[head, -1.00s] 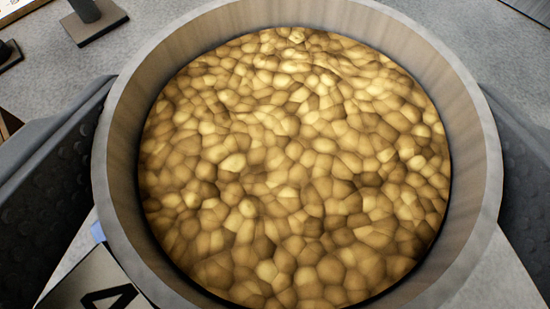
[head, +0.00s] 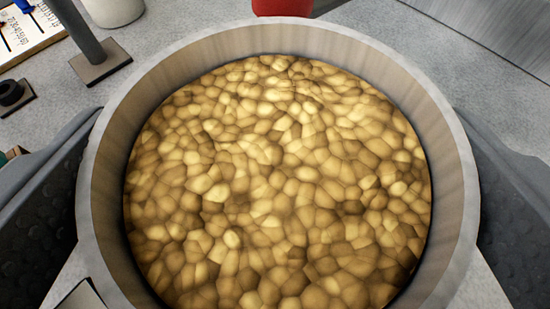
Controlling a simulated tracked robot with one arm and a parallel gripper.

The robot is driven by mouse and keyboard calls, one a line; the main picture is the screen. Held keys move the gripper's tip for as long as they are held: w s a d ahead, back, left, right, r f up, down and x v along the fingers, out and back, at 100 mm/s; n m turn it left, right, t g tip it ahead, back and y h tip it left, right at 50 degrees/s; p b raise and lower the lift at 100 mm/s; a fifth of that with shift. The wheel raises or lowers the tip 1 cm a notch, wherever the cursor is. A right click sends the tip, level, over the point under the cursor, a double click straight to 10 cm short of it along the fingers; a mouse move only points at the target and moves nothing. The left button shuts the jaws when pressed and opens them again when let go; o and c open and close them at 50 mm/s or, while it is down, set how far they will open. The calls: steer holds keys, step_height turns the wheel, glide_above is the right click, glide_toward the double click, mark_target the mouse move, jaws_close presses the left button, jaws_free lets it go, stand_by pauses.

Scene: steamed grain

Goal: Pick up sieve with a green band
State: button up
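The sieve (head: 455,150) is a wide round vessel with a pale wooden wall, seen from above at a slant. It fills the middle of the head view and is full of yellow-brown grain (head: 280,190). Its outer side is mostly hidden, so I see no green band. My gripper (head: 278,110) has one dark finger on each side of the sieve. Both fingers lie close against its outer wall and look shut on it. The fingertips are hidden behind the sieve.
A dark post on a square base (head: 103,64) and a small black ring-like piece (head: 12,92) stand at the upper left. A white cylinder (head: 113,10), a printed board (head: 25,32) and a red object (head: 282,7) lie beyond. A grey block (head: 470,30) borders the upper right.

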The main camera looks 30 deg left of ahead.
steer(key=s+a+r+b, duration=0.1)
steer(key=s+b, duration=0.2)
steer(key=s, duration=1.2)
steer(key=shift+s+a+r, duration=0.2)
steer(key=shift+s, duration=0.15)
steer(key=shift+f, duration=0.1)
